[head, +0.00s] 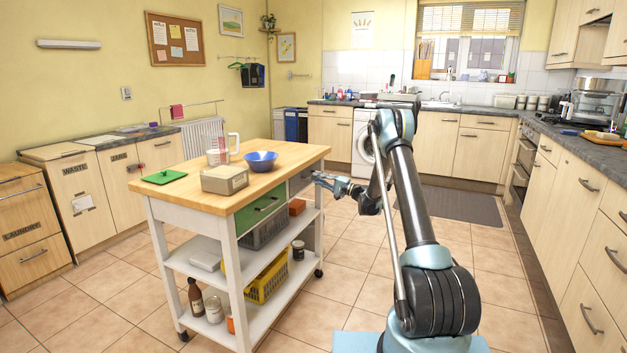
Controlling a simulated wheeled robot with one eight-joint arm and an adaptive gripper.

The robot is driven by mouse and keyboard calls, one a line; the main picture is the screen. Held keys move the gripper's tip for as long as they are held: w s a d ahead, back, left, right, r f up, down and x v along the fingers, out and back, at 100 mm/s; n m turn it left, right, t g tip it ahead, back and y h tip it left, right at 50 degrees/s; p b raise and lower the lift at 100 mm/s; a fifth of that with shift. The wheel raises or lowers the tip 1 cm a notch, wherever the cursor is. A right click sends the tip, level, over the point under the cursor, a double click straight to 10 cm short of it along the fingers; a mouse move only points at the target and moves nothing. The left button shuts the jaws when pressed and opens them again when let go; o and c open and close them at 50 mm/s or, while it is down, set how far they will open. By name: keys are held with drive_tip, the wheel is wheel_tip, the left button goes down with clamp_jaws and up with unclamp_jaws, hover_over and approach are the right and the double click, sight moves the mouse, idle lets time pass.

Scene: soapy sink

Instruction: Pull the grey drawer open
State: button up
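The grey drawer (300,181) is in the side of the wooden-topped white trolley, at its far right end. It looks shut, and only part of its face shows clearly. My gripper (319,180) is just to the right of this drawer front, its fingers pointing left towards it. Whether it touches the drawer or its handle is too small to tell. The state of the fingers cannot be made out.
A green drawer (258,212) sits nearer in the same trolley (270,177). A blue bowl (261,161), a clear jug (222,149), a beige box (225,179) and a green board (164,176) stand on top. Baskets, bottles and jars fill the shelves. Tiled floor (350,252) is free on the right.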

drive_tip(key=shift+x, duration=1.6)
clamp_jaws()
drive_tip(key=shift+s+d, duration=0.1)
